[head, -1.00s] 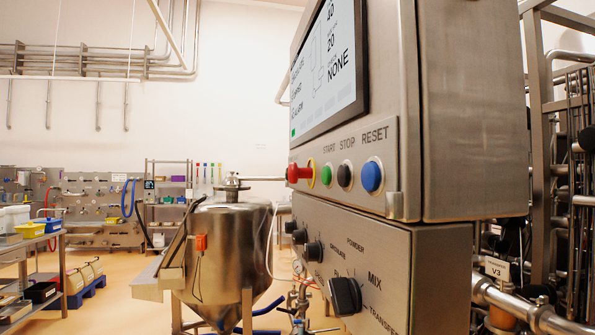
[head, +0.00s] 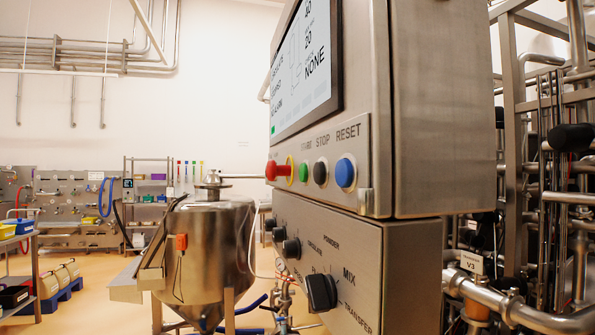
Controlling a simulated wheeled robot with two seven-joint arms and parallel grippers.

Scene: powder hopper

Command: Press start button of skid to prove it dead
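The skid's control cabinet (head: 445,110) fills the centre right of the head view, seen at a steep angle. On its button strip sit a red knob (head: 275,171) with a yellow ring, the green start button (head: 304,172), the black stop button (head: 320,173) and the blue reset button (head: 345,173). The screen (head: 306,65) above is lit; the word NONE is readable on it. Below, a lower panel (head: 375,270) carries a large black selector (head: 321,292) beside the labels MIX, POWDER and TRANSFER. Neither of my grippers is in view.
A steel hopper (head: 212,250) stands left of the cabinet, with an orange part on its side. Shelves and a cart (head: 30,270) stand at the left. Some floor (head: 95,315) is clear.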

